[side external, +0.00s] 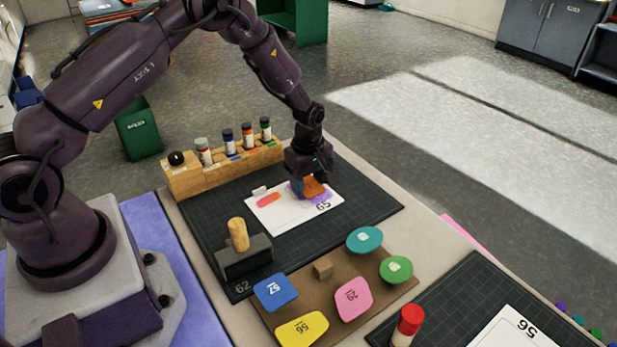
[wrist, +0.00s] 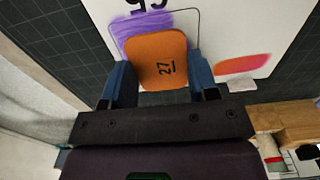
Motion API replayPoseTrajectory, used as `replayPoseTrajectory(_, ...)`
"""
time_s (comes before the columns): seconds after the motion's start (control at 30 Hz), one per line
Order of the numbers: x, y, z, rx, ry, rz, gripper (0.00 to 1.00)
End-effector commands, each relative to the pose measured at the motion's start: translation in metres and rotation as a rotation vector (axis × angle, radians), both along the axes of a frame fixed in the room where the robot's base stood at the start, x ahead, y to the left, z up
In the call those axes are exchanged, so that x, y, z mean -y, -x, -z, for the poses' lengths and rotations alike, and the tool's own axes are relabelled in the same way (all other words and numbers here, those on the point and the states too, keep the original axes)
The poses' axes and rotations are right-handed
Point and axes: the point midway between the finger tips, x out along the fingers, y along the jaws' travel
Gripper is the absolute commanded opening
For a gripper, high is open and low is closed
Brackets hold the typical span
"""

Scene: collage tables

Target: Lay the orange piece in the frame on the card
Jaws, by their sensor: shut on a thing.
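The orange piece (side external: 314,187), marked 27 in the wrist view (wrist: 157,60), is between the blue fingers of my gripper (side external: 305,184). The fingers (wrist: 160,78) are shut on its two sides. The white card (side external: 283,222) lies flat on the dark mat. In the wrist view, a thin outlined frame (wrist: 198,28) on the card has purple scribble inside. The piece overlaps the frame's near part, with purple showing beyond its far edge and at its left. I cannot tell whether the piece touches the card.
An orange-pink patch (side external: 268,200) is on the card beside the frame. A wooden rack (side external: 222,172) with several bottles stands behind. A stamp with a wooden handle (side external: 239,236) and a brown board (side external: 318,294) with several coloured pieces are in front. The mat's right side (side external: 370,207) is clear.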

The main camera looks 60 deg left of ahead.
Motion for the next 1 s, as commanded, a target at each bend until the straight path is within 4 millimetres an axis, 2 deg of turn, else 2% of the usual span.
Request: replayPoseTrajectory(1.0,-0.0007,-0.0003,0.0102,0.002,-0.001,0.0,0.43)
